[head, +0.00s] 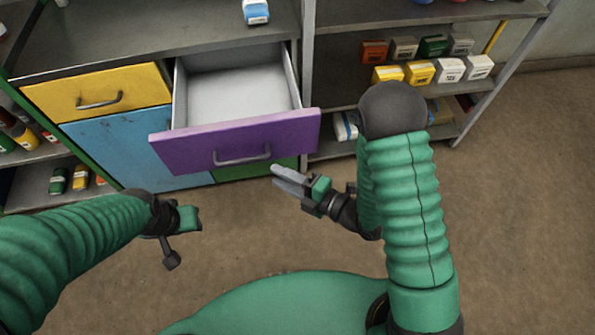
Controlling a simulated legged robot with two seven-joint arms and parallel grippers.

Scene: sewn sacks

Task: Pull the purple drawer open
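The purple drawer (185,152) stands pulled out from the cabinet in the head view. Its grey inside (240,92) shows and looks empty. A grey bar handle (243,159) crosses its purple front. My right gripper (275,175) is just below and right of the handle, apart from it in the picture; its pale fingers point left towards the drawer front. Whether a small gap parts its fingertips is hard to tell. My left gripper (185,235) is low at the left, clear of the drawer, and its fingers are not clearly shown.
A closed yellow drawer (100,95) and a blue door (130,150) are left of the purple drawer. A green panel (255,168) is below it. Shelves with small boxes (420,72) stand at the right. The brown floor (520,200) is clear at the right.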

